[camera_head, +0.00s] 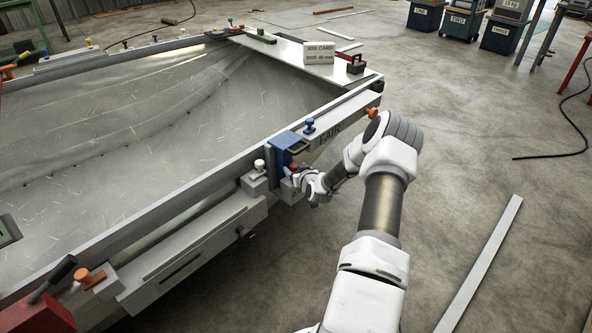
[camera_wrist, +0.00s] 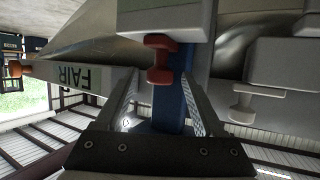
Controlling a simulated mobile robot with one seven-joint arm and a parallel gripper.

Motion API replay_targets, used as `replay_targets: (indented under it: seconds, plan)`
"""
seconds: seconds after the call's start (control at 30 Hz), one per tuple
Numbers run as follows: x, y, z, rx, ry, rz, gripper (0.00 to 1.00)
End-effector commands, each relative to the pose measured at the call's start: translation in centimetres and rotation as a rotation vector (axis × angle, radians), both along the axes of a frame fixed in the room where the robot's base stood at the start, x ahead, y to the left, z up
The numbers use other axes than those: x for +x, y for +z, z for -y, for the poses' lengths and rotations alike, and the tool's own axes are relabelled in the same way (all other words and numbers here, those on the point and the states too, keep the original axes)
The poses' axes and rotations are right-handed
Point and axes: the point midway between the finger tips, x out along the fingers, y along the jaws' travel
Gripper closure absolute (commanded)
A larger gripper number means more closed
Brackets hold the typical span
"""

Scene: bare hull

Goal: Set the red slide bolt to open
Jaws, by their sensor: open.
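The red slide bolt's knob (camera_wrist: 161,58) shows in the wrist view, sticking out of a grey block just beyond my fingertips. It lies roughly between the lines of the two fingers. The bolt's track is mostly hidden.
A white knob (camera_head: 259,165) sits left of the bracket and a blue knob (camera_head: 309,125) right of it. An orange knob (camera_head: 372,112) is near the right end of the "FAIR" rail. The hull edge (camera_head: 150,222) runs left.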

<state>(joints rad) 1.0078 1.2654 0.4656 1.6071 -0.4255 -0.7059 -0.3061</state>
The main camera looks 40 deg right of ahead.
Motion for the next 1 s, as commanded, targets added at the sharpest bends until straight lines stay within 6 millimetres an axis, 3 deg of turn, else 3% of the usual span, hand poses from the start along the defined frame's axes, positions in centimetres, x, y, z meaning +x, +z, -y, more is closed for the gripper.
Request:
replay_targets:
  seconds: [0.07, 0.43, 1.0]
  plan:
    - [-0.02, 0.0, -0.02, 0.0, 0.0, 0.0, 0.33]
    - [-0.04, -0.01, -0.02, 0.0, 0.0, 0.0, 1.0]
    - [-0.04, -0.01, -0.03, 0.0, 0.0, 0.0, 1.0]
